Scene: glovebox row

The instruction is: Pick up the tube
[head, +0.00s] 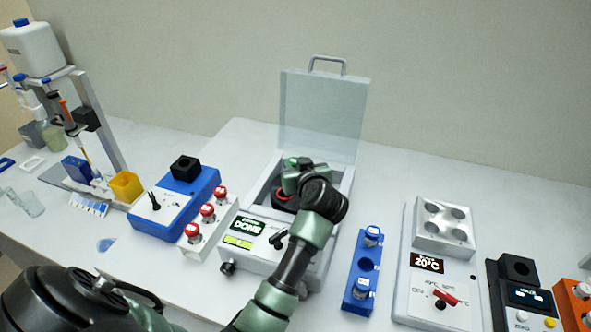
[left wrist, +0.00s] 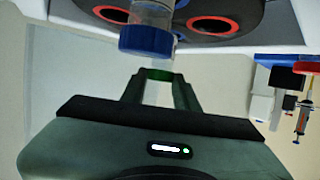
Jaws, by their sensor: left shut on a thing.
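The tube (left wrist: 150,18) shows in the left wrist view with a clear body and a blue cap (left wrist: 146,41). My left gripper (left wrist: 160,74) is shut on it at the fingertips. Behind the tube is a dark rotor with red-ringed holes (left wrist: 222,25). In the head view my left gripper (head: 303,177) reaches into the open chamber of the centrifuge (head: 262,190), whose display reads DONE. My wrist hides the tube there. I cannot tell whether the tube's lower end is clear of the rotor. My right gripper is not in view.
The centrifuge's clear lid (head: 322,115) stands open behind my gripper. A white rack with red-capped tubes (head: 208,225) and a blue device (head: 172,205) stand left. A blue rack (head: 365,268) with blue-capped tubes and a 20°C block (head: 436,262) stand right.

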